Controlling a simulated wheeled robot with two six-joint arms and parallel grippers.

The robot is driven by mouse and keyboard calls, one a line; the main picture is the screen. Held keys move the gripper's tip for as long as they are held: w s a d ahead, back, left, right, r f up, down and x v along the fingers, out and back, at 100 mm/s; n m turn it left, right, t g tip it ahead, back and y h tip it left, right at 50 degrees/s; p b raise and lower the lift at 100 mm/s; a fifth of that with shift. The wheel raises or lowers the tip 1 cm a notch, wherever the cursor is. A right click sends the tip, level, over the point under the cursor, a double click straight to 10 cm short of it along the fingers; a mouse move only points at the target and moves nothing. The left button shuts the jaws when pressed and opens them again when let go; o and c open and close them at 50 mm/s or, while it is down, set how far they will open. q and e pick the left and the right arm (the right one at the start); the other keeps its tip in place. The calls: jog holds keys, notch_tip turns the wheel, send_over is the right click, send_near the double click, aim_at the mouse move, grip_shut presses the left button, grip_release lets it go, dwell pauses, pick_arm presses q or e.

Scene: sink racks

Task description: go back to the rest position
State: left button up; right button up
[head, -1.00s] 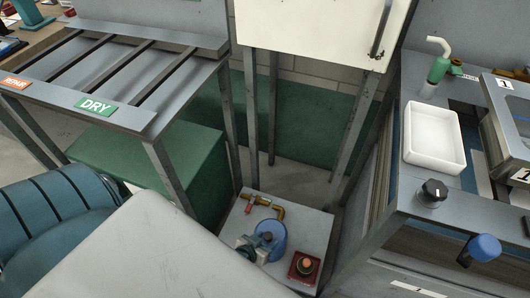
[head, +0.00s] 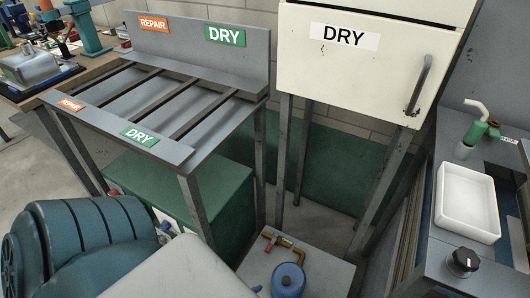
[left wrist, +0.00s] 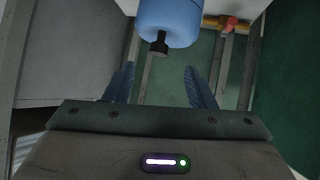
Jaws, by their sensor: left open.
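In the left wrist view my left gripper (left wrist: 160,88) is open, its two fingers apart with nothing between them. A blue rounded body with a black knob (left wrist: 160,45) lies beyond the fingertips, and I cannot tell how far off it is. In the head view neither gripper shows. My own teal and white body parts fill the lower left of that view.
A slatted rack (head: 150,85) with REPAIR and DRY labels stands at the left. A cream DRY cabinet (head: 350,75) on legs is at the centre. A low platform (head: 325,275) carries a blue fixture (head: 288,281). A white tray (head: 467,205) sits on the right counter.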

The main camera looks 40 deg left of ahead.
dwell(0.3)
